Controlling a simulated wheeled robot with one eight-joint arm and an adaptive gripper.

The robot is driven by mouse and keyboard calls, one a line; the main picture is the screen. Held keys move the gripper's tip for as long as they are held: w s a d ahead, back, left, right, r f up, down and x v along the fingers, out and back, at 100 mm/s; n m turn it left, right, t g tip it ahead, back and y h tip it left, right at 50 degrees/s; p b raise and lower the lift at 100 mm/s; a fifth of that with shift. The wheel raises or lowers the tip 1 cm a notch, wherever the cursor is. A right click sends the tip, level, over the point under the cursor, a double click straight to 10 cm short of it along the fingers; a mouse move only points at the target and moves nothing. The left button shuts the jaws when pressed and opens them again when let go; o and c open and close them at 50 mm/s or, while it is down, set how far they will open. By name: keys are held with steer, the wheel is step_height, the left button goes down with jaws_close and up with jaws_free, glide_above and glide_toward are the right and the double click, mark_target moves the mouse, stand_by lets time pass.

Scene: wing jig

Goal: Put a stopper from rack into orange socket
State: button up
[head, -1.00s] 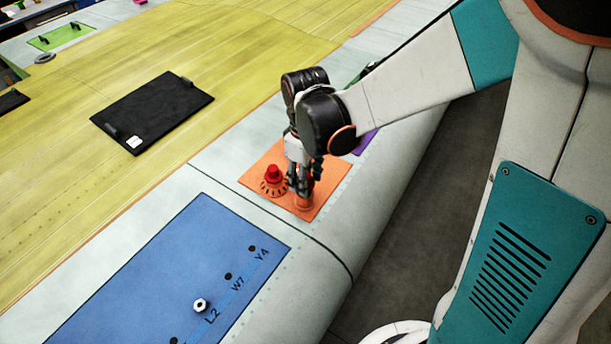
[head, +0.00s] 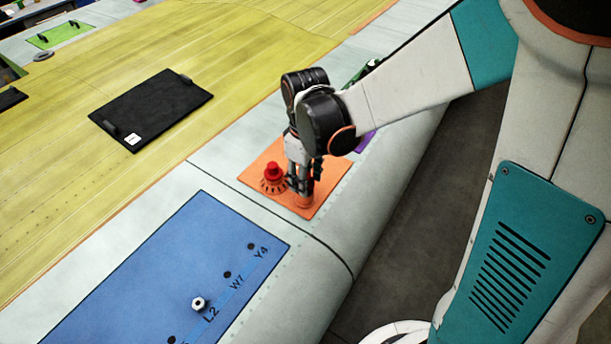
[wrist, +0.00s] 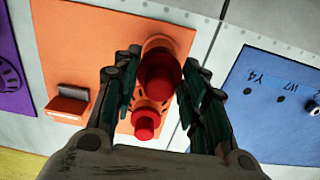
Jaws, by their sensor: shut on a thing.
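My gripper (head: 303,186) points down over the orange panel (head: 262,160). In the wrist view, my gripper (wrist: 158,78) has its two fingers on either side of a red round stopper (wrist: 160,76) and is shut on it. An orange round socket (wrist: 158,43) shows partly behind the stopper; in the head view the orange socket (head: 304,201) is right below my fingertips. The stopper is in line with the socket, but I cannot tell how deep it sits. The stopper is mostly hidden by the fingers in the head view. I cannot make out a rack.
A red knob (head: 273,171) on a round orange dial stands close beside my gripper; it also shows in the wrist view (wrist: 146,122). An orange bracket (wrist: 68,107) is on the panel. A blue panel (head: 180,270) with labelled holes and a black plate (head: 155,110) lie nearby.

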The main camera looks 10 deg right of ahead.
steer(key=shift+f+b, duration=0.7)
steer(key=shift+f, duration=0.1)
steer(key=o, duration=1.1)
steer(key=shift+r, duration=0.15)
step_height(320, 180, up, 12)
steer(key=shift+s+f, duration=0.1)
steer(key=s+d+f+m+t+b, duration=0.2)
steer(key=s+d+f+m+b, duration=0.1)
steer(key=s+f+b, duration=0.1)
steer(key=s+d+f+m+t+b, duration=0.2)
steer(key=s+d+f+m+b, duration=0.1)
steer(key=b, duration=0.3)
steer(key=s+d+f+m+t+b, duration=0.3)
steer(key=s+f+b, duration=0.2)
steer(key=shift+d, duration=0.4)
